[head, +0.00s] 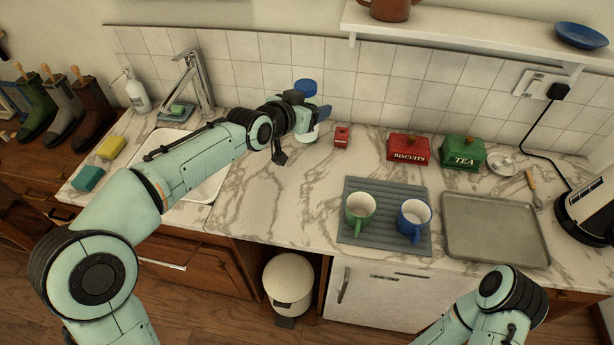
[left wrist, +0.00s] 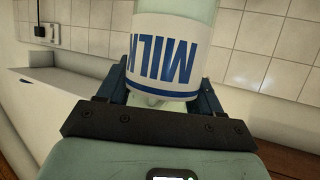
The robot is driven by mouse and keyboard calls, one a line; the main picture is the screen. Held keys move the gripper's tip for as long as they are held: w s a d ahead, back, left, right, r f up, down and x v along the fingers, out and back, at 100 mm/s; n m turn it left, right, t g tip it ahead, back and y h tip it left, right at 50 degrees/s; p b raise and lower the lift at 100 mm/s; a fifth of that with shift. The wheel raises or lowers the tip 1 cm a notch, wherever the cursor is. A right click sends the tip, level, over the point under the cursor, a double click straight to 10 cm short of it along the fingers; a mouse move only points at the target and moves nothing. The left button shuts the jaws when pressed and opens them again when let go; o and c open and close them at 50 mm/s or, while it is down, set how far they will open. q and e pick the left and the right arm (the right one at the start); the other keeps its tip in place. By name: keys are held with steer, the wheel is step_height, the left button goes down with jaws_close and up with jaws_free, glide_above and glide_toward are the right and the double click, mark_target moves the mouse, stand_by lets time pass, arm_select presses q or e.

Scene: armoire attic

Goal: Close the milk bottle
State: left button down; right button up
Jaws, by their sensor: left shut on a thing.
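The milk bottle (head: 309,136) stands upright at the back of the counter, mostly hidden behind my left gripper (head: 304,117). A blue cap (head: 306,87) shows just above the gripper, at the bottle's top; I cannot tell whether it is seated. In the left wrist view the bottle (left wrist: 172,50), with its blue MILK label appearing upside down, is between the dark blue fingers of my left gripper (left wrist: 165,95). That gripper is shut on the bottle. My right gripper is out of view; only part of its arm shows at lower right.
A small red box (head: 341,137), a red biscuits tin (head: 408,149) and a green tea tin (head: 462,152) stand to the right. Two mugs sit on a grey mat (head: 386,240), beside a grey tray (head: 494,231). The sink (head: 208,185) and tap (head: 193,85) are left.

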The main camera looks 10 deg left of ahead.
arm_select(q)
step_height(320, 180, down, 15)
steer(key=shift+b, duration=0.45)
step_height(320, 180, down, 4)
steer(key=shift+f, duration=0.1)
steer(key=shift+f, duration=0.1)
steer(key=shift+c, duration=0.8)
jaws_free()
